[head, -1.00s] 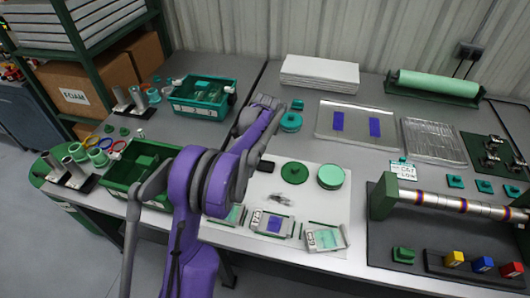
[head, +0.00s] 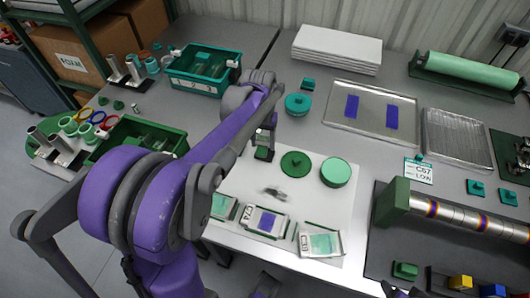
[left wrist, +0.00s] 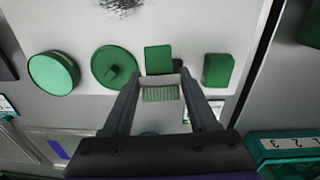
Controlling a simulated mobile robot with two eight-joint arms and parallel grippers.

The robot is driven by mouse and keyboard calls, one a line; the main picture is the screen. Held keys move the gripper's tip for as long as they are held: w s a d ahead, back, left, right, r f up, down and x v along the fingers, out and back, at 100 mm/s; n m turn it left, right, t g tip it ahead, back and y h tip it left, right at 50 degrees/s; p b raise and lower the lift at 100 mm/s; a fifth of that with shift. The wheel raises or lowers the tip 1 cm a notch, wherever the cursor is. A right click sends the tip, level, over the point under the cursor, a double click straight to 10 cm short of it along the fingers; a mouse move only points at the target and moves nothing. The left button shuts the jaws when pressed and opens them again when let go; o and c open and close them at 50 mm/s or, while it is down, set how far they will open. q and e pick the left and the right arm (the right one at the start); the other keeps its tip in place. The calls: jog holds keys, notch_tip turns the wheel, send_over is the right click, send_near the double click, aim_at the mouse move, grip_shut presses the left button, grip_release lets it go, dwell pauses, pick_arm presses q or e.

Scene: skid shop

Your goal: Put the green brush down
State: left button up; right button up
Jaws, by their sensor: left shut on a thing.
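In the left wrist view the green brush (left wrist: 158,60) has a green block and a row of pale bristles. My left gripper (left wrist: 160,84) is shut on it, one finger on each side. In the head view my left gripper (head: 265,140) is over the back left part of the white mat (head: 240,185), just left of a dark green knobbed disc (head: 296,165). The brush shows small and partly hidden at its fingertips (head: 263,153). I cannot tell whether the brush touches the mat.
The disc also shows in the left wrist view (left wrist: 115,68), with a green cylinder (left wrist: 53,72) left and a green block (left wrist: 218,70) right of the brush. Framed pieces (head: 265,223) lie along the mat's front. A teal bin (head: 203,72) stands behind left.

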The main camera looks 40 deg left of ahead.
pick_arm(q)
notch_tip(320, 180, down, 9)
jog(key=shift+w+f+b, duration=0.1)
jog(key=shift+f+b, duration=0.1)
jog(key=shift+b, duration=0.3)
jog(key=o, duration=1.2)
